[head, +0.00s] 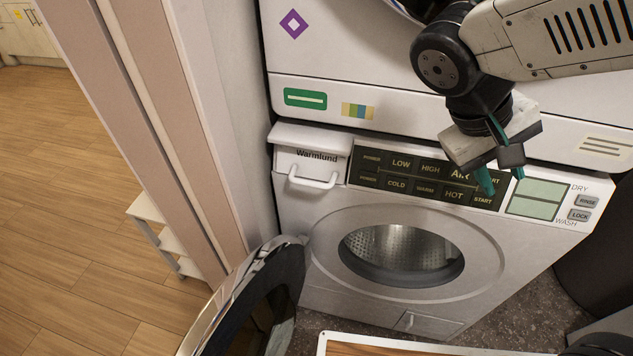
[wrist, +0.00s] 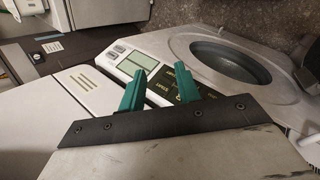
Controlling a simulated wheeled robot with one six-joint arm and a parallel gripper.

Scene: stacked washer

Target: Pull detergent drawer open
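The detergent drawer (head: 311,158) is a white box front labelled "Warmlund" at the upper left of the lower washer (head: 290,215). Its front stands slightly proud of the panel; I cannot tell whether it is fully closed. A white bar handle (head: 314,183) curves across its lower front. My gripper (head: 500,178) is well to the right of the drawer, in front of the control panel near the START buttons. In the wrist view, its two green fingers (wrist: 160,88) are apart with nothing between them. A white part at the right edge there may be the drawer.
The round washer door (head: 263,300) hangs open at lower left, below the drawer. The upper machine (head: 355,50) sits directly above. A wooden-topped surface (head: 400,349) is at the bottom. A wall edge (head: 215,130) stands left of the drawer.

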